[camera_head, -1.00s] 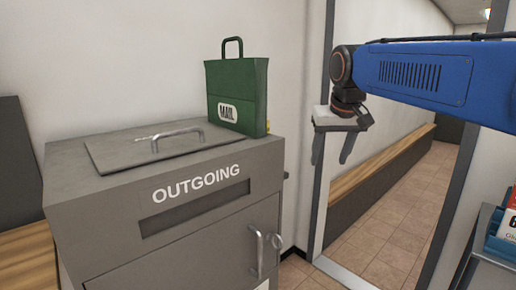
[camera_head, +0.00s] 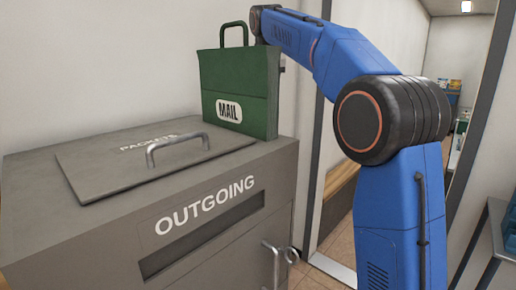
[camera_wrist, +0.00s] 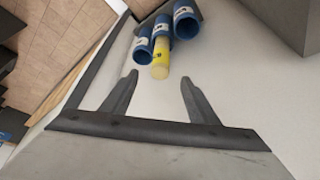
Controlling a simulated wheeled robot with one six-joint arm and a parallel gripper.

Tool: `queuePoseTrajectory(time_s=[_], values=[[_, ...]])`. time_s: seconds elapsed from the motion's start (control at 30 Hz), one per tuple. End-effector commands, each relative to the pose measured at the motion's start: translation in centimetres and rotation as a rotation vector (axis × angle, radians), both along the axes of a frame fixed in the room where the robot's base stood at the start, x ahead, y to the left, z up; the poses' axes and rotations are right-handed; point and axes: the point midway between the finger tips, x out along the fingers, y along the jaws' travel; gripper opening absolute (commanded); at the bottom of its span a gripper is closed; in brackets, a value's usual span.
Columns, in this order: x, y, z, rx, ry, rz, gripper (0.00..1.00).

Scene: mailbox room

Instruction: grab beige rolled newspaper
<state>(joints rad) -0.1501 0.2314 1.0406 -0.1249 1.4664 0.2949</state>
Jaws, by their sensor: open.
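In the wrist view, a pale yellow-beige roll (camera_wrist: 160,65), which looks like the beige rolled newspaper, sticks out between blue rolls. Only its near end and a short length show. My gripper (camera_wrist: 160,82) is open and empty, its two dark fingers spread wide. The roll lies ahead of the gap between them, seemingly short of being between the fingers. In the head view, my arm reaches behind the green mail bag. The gripper and the roll are hidden there.
Three blue rolls with white labels, including the left one (camera_wrist: 141,50) and the right one (camera_wrist: 187,24), crowd around the beige roll. The green mail bag (camera_head: 238,88) stands on the grey outgoing box (camera_head: 105,245). A doorway (camera_head: 325,140) opens to the right.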

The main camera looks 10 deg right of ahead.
Motion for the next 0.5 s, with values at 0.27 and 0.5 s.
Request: queuePoseTrajectory(time_s=[0.27, 0.5], values=[[1.5, -0.2, -3.3, 0.0, 0.003, 0.0, 0.54], [3.2, -0.5, -7.2, 0.0, 0.004, 0.0, 0.54]])
